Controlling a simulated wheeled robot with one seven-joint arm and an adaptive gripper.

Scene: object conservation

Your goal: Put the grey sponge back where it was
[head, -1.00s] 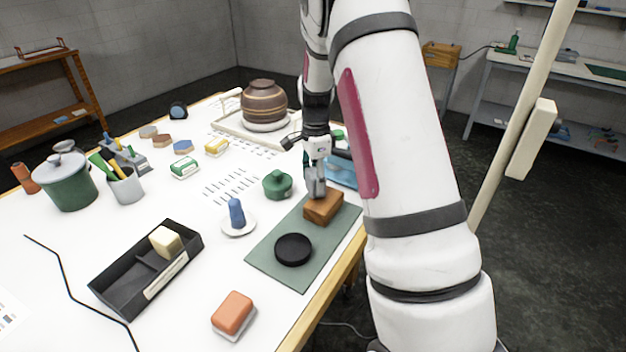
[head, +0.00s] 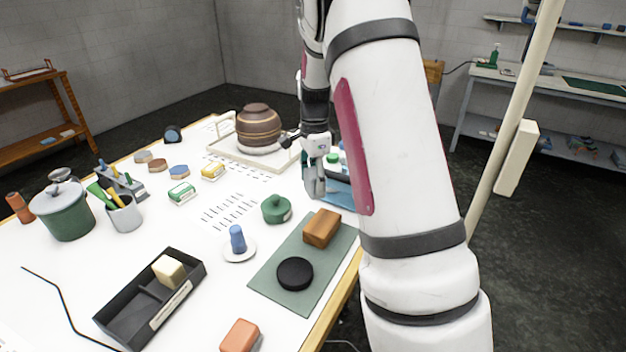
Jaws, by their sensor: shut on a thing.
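My gripper (head: 316,187) is shut on a small grey piece, which I take for the grey sponge (head: 315,183). It is small and partly hidden by the fingers, so its outline is hard to tell. The gripper is beyond the brown block (head: 322,228), near the blue tray (head: 342,192) at the table's right edge. The brown block and a black disc (head: 295,273) lie on the green mat (head: 268,283). Whether the held piece touches the table or tray is unclear.
A black divided tray (head: 118,337) holds a cream block (head: 169,271). A brown striped pot (head: 259,128) stands behind. My arm hides the right side.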

